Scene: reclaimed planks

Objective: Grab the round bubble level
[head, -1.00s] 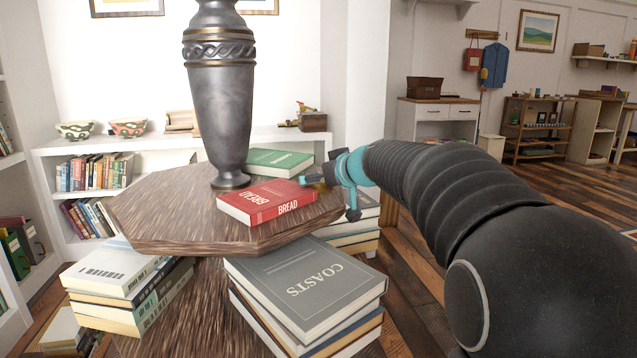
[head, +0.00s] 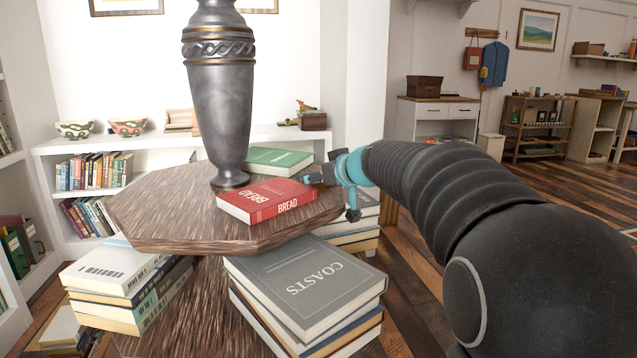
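I cannot make out a round bubble level anywhere in view. My gripper (head: 318,177) is at the right edge of the octagonal wooden table top (head: 160,215), close to the right end of the red book BREAD (head: 262,196). Its dark fingers point left, and the teal wrist and my arm hide what lies behind them. The fingers are too small and dark to show whether they are open, shut or holding something. I cannot tell whether they touch the book.
A tall grey metal vase (head: 220,100) stands on the table behind the red book, with a green book (head: 278,161) at the back. Book stacks topped by COASTS (head: 305,285) and a white book (head: 115,270) sit lower down. The table top's front left is clear.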

